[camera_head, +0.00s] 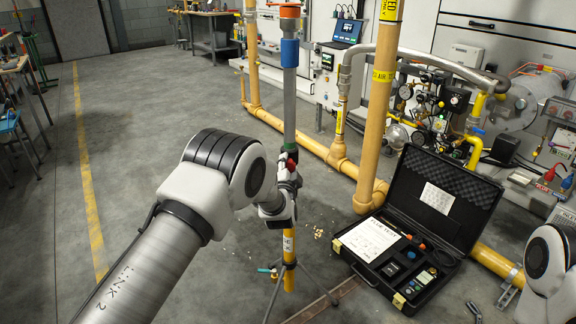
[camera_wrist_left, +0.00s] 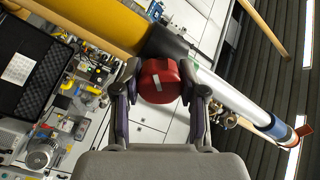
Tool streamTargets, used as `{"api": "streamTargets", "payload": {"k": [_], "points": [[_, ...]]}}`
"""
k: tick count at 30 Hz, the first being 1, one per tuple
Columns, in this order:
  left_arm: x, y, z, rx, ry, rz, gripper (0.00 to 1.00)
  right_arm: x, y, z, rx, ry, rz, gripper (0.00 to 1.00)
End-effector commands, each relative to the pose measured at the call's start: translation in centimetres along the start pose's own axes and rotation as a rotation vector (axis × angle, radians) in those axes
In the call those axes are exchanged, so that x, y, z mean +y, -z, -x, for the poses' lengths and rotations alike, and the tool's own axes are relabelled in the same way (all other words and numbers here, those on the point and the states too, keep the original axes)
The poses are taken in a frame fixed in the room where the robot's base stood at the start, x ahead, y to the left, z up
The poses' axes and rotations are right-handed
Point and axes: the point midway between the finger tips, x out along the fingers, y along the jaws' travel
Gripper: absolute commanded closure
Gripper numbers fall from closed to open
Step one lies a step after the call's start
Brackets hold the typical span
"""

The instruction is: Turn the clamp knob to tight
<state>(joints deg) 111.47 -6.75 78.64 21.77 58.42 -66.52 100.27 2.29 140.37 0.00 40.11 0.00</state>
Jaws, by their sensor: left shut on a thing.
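The clamp knob (camera_wrist_left: 159,82) is red with a pale stripe and sits between the two fingers of my left gripper (camera_wrist_left: 160,88) in the left wrist view. The fingers touch it on both sides, so the gripper is shut on it. The knob is on a dark collar (camera_wrist_left: 168,45) of a pole, between a yellow section (camera_wrist_left: 95,22) and a silver section (camera_wrist_left: 222,88). In the head view my left gripper (camera_head: 287,172) is at the upright pole (camera_head: 289,110), and the knob is mostly hidden there. Part of my right arm shows at the right edge; its gripper is out of view.
The pole stands on a tripod (camera_head: 290,268). An open black case (camera_head: 452,238) with tools and papers lies on the floor to its right. Yellow pipes (camera_head: 372,110) and a burner rig (camera_head: 425,100) stand behind.

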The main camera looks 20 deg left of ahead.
Motion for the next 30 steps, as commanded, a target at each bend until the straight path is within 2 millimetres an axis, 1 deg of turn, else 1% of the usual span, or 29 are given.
{"api": "streamTargets", "payload": {"k": [18, 24, 30], "points": [[-0.04, 0.01, -0.02, 0.0, 0.0, -0.571, 0.94, -0.01, 0.0, 0.67, 0.0, 0.0, 0.0, 0.28], [-0.03, 0.0, -0.02, 0.0, 0.0, -0.713, 0.94, -0.01, 0.0, 0.79, 0.0, 0.0, 0.0, 0.28], [-0.02, -0.01, -0.02, 0.0, 0.0, -0.803, 0.94, -0.01, 0.0, 0.85, 0.0, 0.0, 0.0, 0.28]]}}
